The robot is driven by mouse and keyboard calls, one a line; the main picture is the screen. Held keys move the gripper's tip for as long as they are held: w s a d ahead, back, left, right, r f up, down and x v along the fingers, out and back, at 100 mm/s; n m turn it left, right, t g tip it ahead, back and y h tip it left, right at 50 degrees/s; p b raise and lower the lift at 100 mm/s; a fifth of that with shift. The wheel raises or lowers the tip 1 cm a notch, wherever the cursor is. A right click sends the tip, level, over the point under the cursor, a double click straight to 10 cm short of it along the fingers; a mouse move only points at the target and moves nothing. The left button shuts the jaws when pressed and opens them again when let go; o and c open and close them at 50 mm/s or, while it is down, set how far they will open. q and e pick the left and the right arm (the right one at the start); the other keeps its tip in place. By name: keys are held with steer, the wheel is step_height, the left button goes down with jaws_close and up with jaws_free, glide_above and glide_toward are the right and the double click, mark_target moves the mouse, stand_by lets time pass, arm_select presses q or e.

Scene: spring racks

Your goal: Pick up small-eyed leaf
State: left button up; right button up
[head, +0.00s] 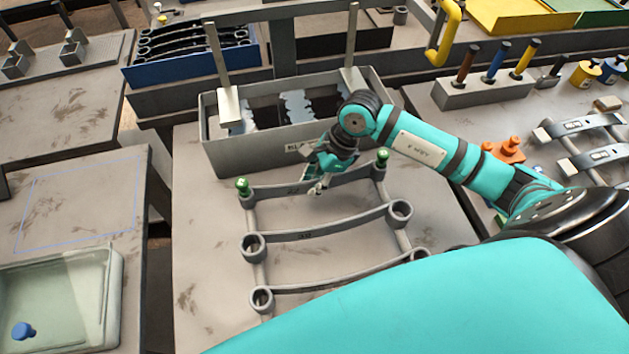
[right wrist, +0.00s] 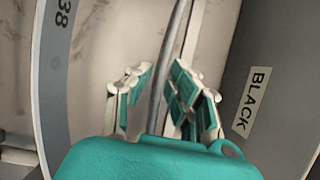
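Several curved grey leaves lie on a rack on the middle table in the head view. The far leaf (head: 345,180) has green-capped pegs at its ends, and its eyes look smaller than the others. The middle leaf (head: 330,229) and the near leaf (head: 345,281) have larger ring eyes. My right gripper (head: 318,188) is down at the middle of the far leaf. In the right wrist view, my right gripper's fingers (right wrist: 160,95) stand apart on both sides of a thin leaf edge (right wrist: 172,75), with gaps visible. My left gripper is not in view.
A grey bin (head: 250,155) labelled BLACK stands just behind the far leaf; its label (right wrist: 252,103) shows close to my right fingers. A leaf marked 38 (right wrist: 60,70) lies on the other side. A blue tray (head: 195,66) and a tool block (head: 485,92) stand farther back.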

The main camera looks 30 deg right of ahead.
jaws_close()
